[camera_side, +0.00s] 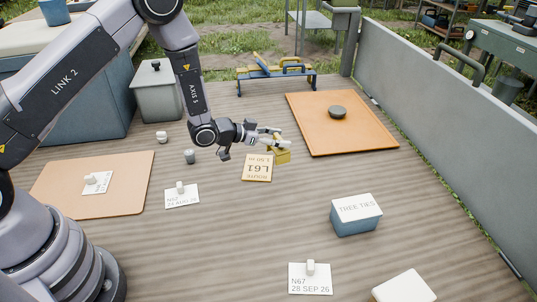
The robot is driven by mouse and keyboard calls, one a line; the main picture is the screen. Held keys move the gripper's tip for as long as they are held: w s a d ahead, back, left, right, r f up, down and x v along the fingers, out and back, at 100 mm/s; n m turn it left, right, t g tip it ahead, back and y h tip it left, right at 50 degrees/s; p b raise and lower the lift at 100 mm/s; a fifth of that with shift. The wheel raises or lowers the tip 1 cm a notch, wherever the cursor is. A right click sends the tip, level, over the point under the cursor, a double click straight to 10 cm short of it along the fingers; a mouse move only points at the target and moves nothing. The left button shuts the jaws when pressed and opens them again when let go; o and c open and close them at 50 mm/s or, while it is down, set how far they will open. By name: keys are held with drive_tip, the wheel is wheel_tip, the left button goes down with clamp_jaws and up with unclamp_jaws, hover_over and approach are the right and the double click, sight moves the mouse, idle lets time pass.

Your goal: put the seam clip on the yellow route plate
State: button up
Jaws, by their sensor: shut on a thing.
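The yellow route plate (257,168) lies flat on the wooden table, its "ROUTE L61" print upside down in this view. My gripper (281,142) is just behind and to the right of the plate, low over the table, with its fingers pointing right. It is shut on a small yellow piece (281,156), which I take to be the seam clip. The fingers partly hide this piece. It is beside the plate's far right corner; I cannot tell whether it touches the plate or the table.
Small pale pegs stand on white cards, including the N67 card (310,284). The TREE TIES box (356,219) is front right. An orange board (350,133) holds a dark disc. Table between plate and N67 card is clear.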

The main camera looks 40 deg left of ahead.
drive_tip(key=w+a+f+n+t+y, duration=0.1)
drive_tip(key=w+a+n+y, duration=0.1)
drive_tip(key=a, duration=0.5)
hover_over(258, 167)
drive_tip(key=shift+f, duration=3.85)
drive_tip(key=shift+f, duration=0.1)
drive_tip(key=o, duration=1)
